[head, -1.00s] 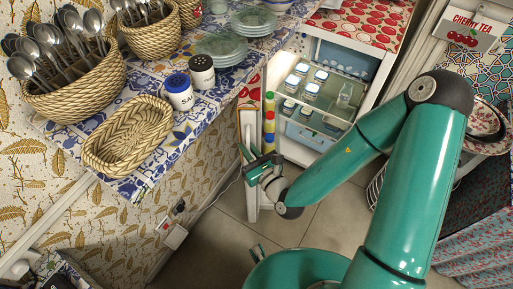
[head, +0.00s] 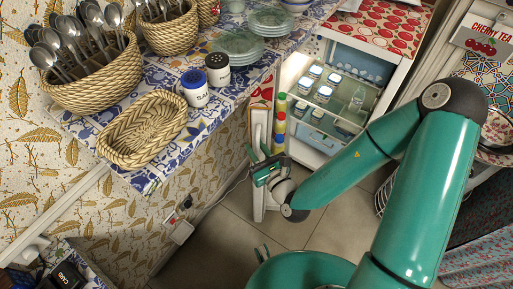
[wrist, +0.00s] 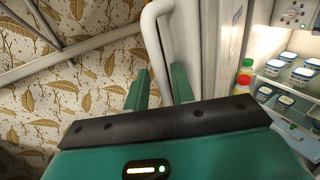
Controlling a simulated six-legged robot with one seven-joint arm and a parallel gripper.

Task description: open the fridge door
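The fridge (head: 345,100) stands open at the upper middle of the head view, its lit inside showing. Its white door (head: 259,150) is swung out toward me and seen nearly edge-on, with bottles on its inner side. My gripper (head: 260,163) is at the outer side of the door. In the wrist view the white bar handle (wrist: 153,35) runs down between the two green fingers of my gripper (wrist: 161,85). The fingers stand apart, and I see no firm grip on the handle. The handle's lower part is hidden behind my gripper body.
Jars (head: 323,93) stand on the fridge shelves. A tiled counter (head: 225,105) with baskets, shakers and plates runs along the left, close to the door. A wall socket (head: 181,230) with a cable is below it. Bare floor (head: 225,225) lies in front of the fridge.

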